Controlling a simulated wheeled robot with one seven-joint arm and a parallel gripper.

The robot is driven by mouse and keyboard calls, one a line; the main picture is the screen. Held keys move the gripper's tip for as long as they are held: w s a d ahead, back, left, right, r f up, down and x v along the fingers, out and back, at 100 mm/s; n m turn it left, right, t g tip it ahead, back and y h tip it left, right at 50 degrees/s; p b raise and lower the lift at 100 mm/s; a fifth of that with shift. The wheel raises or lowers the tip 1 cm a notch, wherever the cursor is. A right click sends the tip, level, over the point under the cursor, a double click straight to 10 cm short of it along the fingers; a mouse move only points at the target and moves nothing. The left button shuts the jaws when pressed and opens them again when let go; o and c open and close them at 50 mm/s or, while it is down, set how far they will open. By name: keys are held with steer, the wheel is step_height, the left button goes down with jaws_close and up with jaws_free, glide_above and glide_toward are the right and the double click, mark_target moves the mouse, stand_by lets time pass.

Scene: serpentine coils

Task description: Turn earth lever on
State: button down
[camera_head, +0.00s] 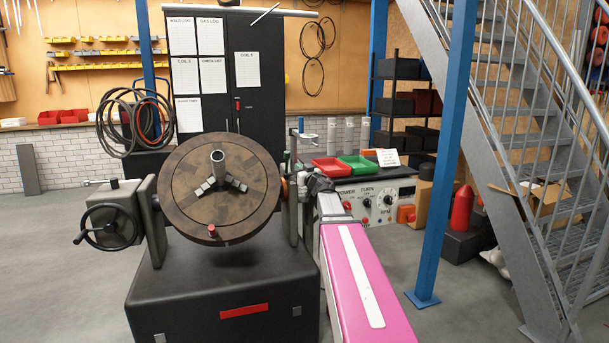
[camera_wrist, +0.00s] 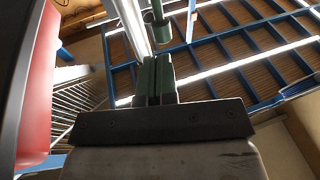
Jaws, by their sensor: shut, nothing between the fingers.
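No part in view is clearly labelled as the earth lever, so I cannot tell which one it is. A small blue-handled fitting (camera_head: 307,135) stands on a thin upright behind the big round wooden plate in the head view. My gripper (camera_wrist: 156,62) points upward in the wrist view, its two dark green fingers together with nothing between them. Just beyond the fingertips is a dark green cylindrical piece (camera_wrist: 160,32) on a thin rod, apparently apart from them. In the head view my pink-covered arm reaches forward; its far end is small and the fingers are not clear.
A blue post (camera_head: 447,160) and metal stairs (camera_head: 540,150) stand right.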

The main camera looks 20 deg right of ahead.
mark_target(288, 158)
steer(key=x, duration=0.7)
steer(key=shift+w+r, duration=0.3)
steer(key=shift+w, duration=0.25)
steer(key=shift+w+r, duration=0.3)
steer(key=shift+w, duration=0.2)
